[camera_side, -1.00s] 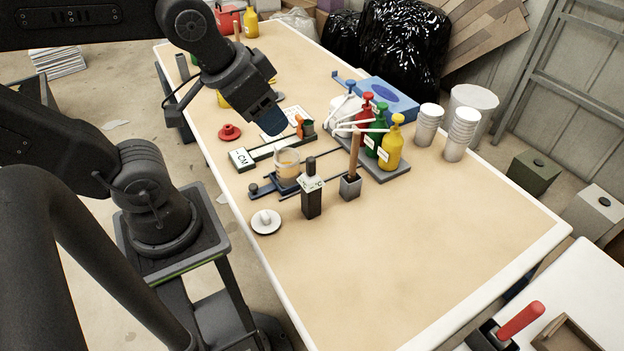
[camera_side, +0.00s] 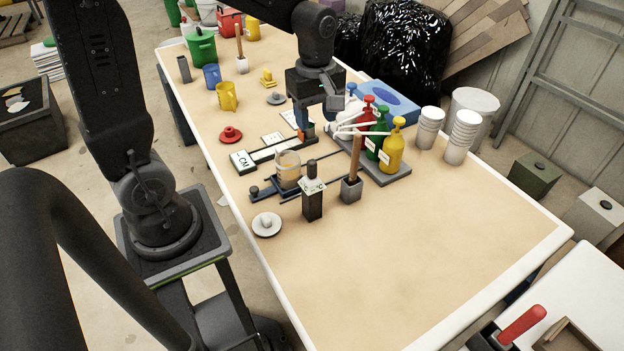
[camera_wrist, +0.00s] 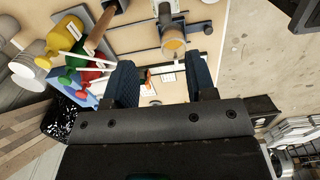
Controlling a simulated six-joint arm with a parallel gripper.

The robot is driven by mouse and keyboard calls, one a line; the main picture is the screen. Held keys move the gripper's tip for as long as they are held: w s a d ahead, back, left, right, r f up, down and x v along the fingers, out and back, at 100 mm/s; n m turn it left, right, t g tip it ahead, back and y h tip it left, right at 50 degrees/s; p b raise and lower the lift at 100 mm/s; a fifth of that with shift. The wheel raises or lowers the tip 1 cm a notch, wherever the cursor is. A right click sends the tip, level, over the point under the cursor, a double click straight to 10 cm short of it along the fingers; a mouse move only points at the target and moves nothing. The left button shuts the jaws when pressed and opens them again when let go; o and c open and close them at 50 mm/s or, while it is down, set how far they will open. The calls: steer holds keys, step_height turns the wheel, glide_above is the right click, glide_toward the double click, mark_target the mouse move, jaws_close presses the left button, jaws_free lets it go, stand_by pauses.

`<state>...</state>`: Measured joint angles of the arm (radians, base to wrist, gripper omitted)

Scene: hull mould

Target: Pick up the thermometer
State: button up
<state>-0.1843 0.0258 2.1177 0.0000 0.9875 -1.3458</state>
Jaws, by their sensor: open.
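My gripper (camera_side: 308,122) hangs jaws-down over the far end of the board (camera_side: 241,160) marked "CM". A small orange item (camera_side: 306,131) shows just under the jaws. In the wrist view my gripper (camera_wrist: 161,74) has its two dark fingers apart, with the orange item (camera_wrist: 149,77) between them in the picture, nearer the left finger. I cannot tell whether they touch it. The orange item may be the thermometer; its shape is mostly hidden. A dark upright holder (camera_side: 312,204) with a small white card stands nearer the camera.
Pump bottles, one being yellow (camera_side: 392,150), stand on a grey tray close to the right of my gripper. A cup of amber liquid (camera_side: 288,171) and a wooden-handled tool (camera_side: 354,164) stand nearer. The table's near right part (camera_side: 440,235) is clear.

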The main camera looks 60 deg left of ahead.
mark_target(312, 161)
step_height(312, 161, down, 9)
steer(key=shift+a+r, duration=0.1)
steer(key=f, duration=0.4)
steer(key=shift+s+a+f, duration=0.1)
steer(key=shift+s+f, duration=0.05)
steer(key=shift+s, duration=0.2)
steer(key=shift+f, duration=0.5)
steer(key=shift+c, duration=0.4)
jaws_close()
